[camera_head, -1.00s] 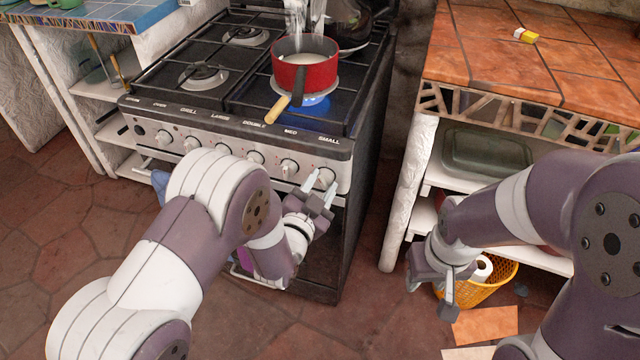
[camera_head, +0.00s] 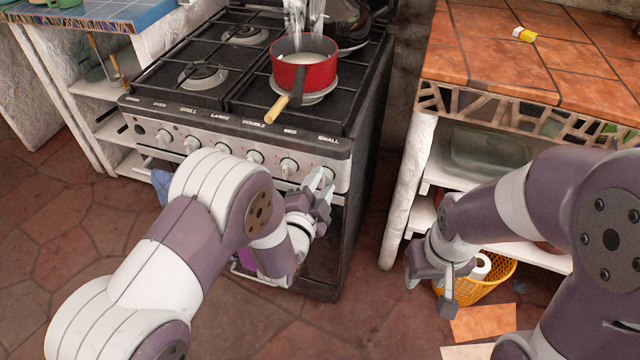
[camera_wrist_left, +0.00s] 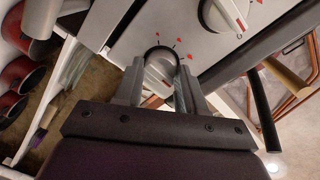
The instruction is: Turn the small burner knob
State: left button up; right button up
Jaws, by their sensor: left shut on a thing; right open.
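The small burner knob (camera_head: 328,173) is the rightmost knob on the stove's front panel, under the label SMALL. My left gripper (camera_head: 320,182) is at this knob and partly covers it. In the left wrist view the pale round knob (camera_wrist_left: 160,63) sits between the two fingers of my left gripper (camera_wrist_left: 161,78), which is shut on it. The gripper is tilted in the head view. My right gripper (camera_head: 432,283) is open and empty, low at the right, away from the stove.
A red saucepan (camera_head: 304,76) with white contents stands on the front right burner, its handle toward the front. No blue flame shows under it. A tiled counter (camera_head: 560,75) stands to the right, with a yellow basket (camera_head: 490,285) below.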

pick_arm(q)
jog(key=o, duration=1)
jog(key=shift+o, duration=0.2)
jog(key=f+p+v, duration=0.1)
jog(key=v, duration=1.1)
jog(key=shift+s+r+p, duration=0.35)
jog(key=shift+r+p, duration=0.05)
jog(key=shift+r, duration=0.1)
jog(key=shift+a, duration=0.15)
